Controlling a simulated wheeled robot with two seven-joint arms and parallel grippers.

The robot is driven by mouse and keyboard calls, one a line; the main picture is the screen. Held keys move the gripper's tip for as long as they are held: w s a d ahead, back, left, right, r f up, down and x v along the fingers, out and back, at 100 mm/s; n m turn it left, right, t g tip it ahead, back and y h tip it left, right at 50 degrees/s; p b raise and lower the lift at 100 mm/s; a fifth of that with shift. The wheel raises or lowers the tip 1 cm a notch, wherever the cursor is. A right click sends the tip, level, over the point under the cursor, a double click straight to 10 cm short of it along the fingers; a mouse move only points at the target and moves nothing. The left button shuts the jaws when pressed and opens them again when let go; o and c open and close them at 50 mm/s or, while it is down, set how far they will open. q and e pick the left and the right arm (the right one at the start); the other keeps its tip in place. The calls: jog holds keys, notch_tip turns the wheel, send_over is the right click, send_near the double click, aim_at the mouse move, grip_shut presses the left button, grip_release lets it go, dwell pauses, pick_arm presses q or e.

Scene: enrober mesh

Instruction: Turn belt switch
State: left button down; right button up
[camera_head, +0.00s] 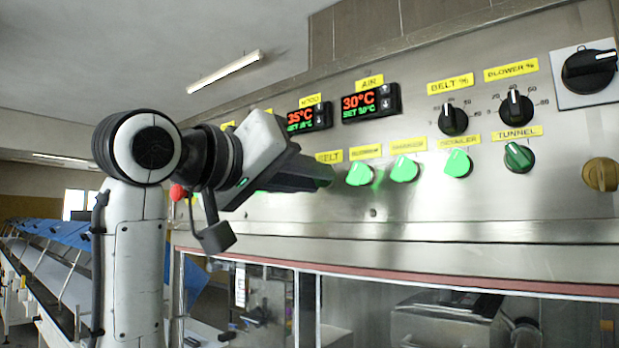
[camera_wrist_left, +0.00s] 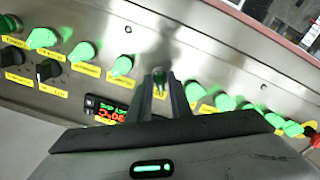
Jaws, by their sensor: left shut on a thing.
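The yellow BELT label (camera_head: 329,157) is on the steel control panel in the head view. My left gripper (camera_head: 326,178) reaches the panel just below this label and covers the switch there. In the left wrist view my two fingers (camera_wrist_left: 160,90) are close together, shut on the belt switch (camera_wrist_left: 158,74). Only a small pale part of the switch shows between the fingertips, so I cannot tell which way it points. My right gripper is not in view.
A lit green knob (camera_head: 360,174) sits close right of my gripper, with another green knob (camera_head: 404,169) beyond it. A dark green tunnel knob (camera_head: 518,157) is further right. Above are black dials (camera_head: 453,120) and a red temperature display (camera_head: 371,103). A pinkish ledge (camera_head: 450,280) runs below.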

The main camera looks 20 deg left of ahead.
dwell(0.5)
pick_arm(q)
jog(key=c, duration=1.8)
grip_release()
jog(key=shift+c, duration=0.2)
jog(key=shift+s, duration=0.1)
jog(key=b+v, duration=0.3)
jog(key=v, duration=0.7)
